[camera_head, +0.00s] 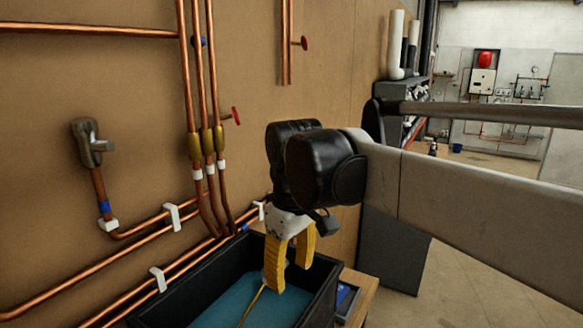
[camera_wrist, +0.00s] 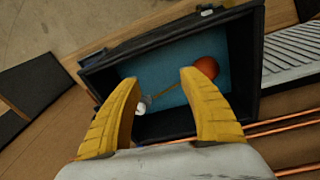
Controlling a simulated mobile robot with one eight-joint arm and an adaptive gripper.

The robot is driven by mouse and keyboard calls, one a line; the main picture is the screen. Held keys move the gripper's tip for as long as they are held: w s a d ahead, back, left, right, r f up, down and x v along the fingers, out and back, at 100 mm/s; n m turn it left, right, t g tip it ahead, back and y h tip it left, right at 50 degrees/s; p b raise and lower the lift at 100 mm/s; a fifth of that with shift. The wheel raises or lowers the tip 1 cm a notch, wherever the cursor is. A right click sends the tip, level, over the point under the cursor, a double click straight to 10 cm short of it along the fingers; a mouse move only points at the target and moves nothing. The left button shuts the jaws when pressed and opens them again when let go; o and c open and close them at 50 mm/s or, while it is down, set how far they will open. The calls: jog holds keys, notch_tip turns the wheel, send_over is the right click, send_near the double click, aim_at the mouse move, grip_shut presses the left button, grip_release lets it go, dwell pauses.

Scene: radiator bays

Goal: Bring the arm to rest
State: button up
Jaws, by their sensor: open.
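My gripper (camera_head: 286,275) has yellow fingers and hangs pointing down over a black open bin with a blue floor (camera_head: 229,302). In the wrist view my gripper (camera_wrist: 160,84) is open, its two fingers spread apart with nothing between them. The bin (camera_wrist: 120,60) lies beyond the fingertips in that view. A thin brass-coloured rod (camera_head: 252,306) lies in the bin; in the wrist view a red round part (camera_wrist: 206,67) and a small whitish part (camera_wrist: 140,108) show at its ends. My arm reaches in from the right.
Copper pipes (camera_head: 186,80) with white clips run along the brown wall panel close behind the bin. A grey valve (camera_head: 90,143) sticks out at left. A wooden surface (camera_head: 358,290) with a blue item (camera_head: 346,297) is right of the bin. Open floor (camera_head: 470,285) lies at right.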

jog(key=s+d+f+m+t, duration=0.3)
jog(key=s+d+f+m, duration=0.25)
jog(key=d, duration=0.45)
jog(key=s+d+f+m+t, duration=0.3)
jog(key=s+d+f+m, duration=0.3)
jog(key=d, duration=0.3)
notch_tip(320, 180, down, 29)
jog(key=n+b, duration=0.1)
jog(key=b, duration=2.9)
jog(key=shift+s+n, duration=0.3)
jog(key=shift+n, duration=0.05)
